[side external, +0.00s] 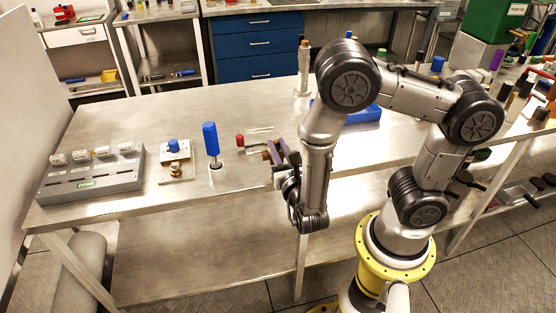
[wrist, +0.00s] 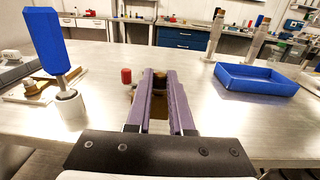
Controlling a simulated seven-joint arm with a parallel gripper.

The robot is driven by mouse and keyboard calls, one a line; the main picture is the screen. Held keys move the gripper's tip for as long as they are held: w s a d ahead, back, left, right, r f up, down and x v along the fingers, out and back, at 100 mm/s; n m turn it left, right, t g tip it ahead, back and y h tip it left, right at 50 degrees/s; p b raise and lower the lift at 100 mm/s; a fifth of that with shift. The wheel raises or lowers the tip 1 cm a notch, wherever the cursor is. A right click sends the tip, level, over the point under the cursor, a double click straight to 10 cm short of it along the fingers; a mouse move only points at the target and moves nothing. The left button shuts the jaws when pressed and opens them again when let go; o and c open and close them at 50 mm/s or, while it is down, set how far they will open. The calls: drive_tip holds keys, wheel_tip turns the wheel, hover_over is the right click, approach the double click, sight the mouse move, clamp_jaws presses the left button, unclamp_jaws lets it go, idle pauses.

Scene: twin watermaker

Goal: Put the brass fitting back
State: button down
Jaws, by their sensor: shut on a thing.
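My gripper (wrist: 160,82) has purple fingers shut on a brass-coloured piece, which I take as the brass fitting (wrist: 160,76). Its dark brown top shows between the fingertips; the rest is mostly hidden. In the side view my gripper (side external: 272,152) is low over the front middle of the table. A red-capped part (side external: 240,141) is just left of the fingertips, also in the wrist view (wrist: 126,75); I cannot tell whether it joins the held piece. Another brass piece (side external: 176,169) sits on a pale plate (side external: 188,153) with a blue knob, left of my gripper.
A blue-handled tool (side external: 211,138) stands upright in a white holder (side external: 217,164) between plate and gripper. A grey panel (side external: 92,178) with several white knobs lies at far left. A blue tray (wrist: 256,80) and upright metal cylinders (wrist: 254,40) are to the right.

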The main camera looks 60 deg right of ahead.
drive_tip(key=shift+f, duration=1.8)
drive_tip(key=shift+f, duration=0.1)
drive_tip(key=c, duration=0.8)
unclamp_jaws()
